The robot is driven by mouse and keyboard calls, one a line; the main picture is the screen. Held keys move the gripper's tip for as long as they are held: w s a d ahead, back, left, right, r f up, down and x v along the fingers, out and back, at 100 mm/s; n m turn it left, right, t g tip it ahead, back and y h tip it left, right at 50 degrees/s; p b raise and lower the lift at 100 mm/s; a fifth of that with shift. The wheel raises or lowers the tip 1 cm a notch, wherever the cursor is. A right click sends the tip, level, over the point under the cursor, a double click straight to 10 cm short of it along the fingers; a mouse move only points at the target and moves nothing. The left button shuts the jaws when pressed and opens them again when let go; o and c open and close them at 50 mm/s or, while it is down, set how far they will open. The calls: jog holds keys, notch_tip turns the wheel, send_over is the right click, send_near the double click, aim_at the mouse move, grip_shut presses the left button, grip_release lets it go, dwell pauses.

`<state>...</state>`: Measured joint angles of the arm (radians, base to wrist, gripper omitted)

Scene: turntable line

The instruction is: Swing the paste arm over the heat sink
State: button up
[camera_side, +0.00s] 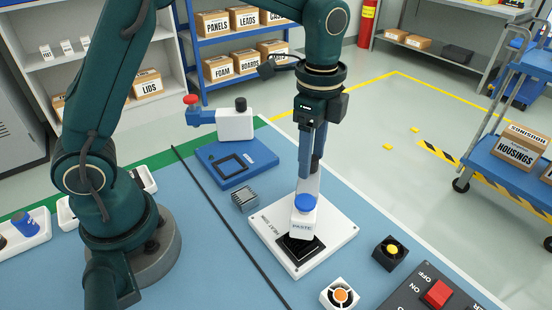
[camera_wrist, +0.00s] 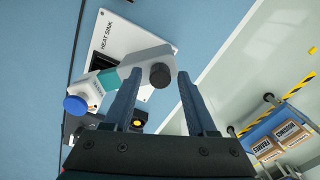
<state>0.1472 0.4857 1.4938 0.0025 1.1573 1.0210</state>
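The paste arm is grey, with a white head marked PASTE (camera_side: 303,222) and a blue cap. In the side view this head appears in front of a dark square (camera_side: 299,247) on the white plate labelled HEAT SINK (camera_side: 330,237). The wrist view shows the blue cap (camera_wrist: 75,105) at lower left and a dark knob (camera_wrist: 160,76) at the arm's other end. My gripper (camera_side: 311,172) points down at the arm. In the wrist view its fingers (camera_wrist: 159,76) are apart, around the knob end; contact is unclear. The exact height of the head is unclear.
A grey finned block (camera_side: 245,199) lies left of the plate. Behind it stands a blue fixture (camera_side: 262,158) with a red-capped arm (camera_side: 203,116). A fan-like part (camera_side: 340,295), a black box with a yellow button (camera_side: 390,253) and a switch panel (camera_side: 420,297) are at front right.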

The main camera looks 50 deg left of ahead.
jog(key=shift+r, duration=0.1)
jog(key=shift+r, duration=2.5)
jog(key=shift+a+r, duration=0.1)
jog(key=s+a+r+n+t, duration=0.3)
jog(key=s+r, duration=0.4)
jog(key=s+a+f+n+t, duration=0.1)
jog(key=s+f+n+t, duration=0.1)
jog(key=s+f+n, duration=0.4)
jog(key=s+n, duration=0.1)
jog(key=n, duration=0.3)
jog(key=shift+s+a+t, duration=0.2)
jog(key=shift+s+t, duration=0.1)
jog(key=shift+s, duration=0.05)
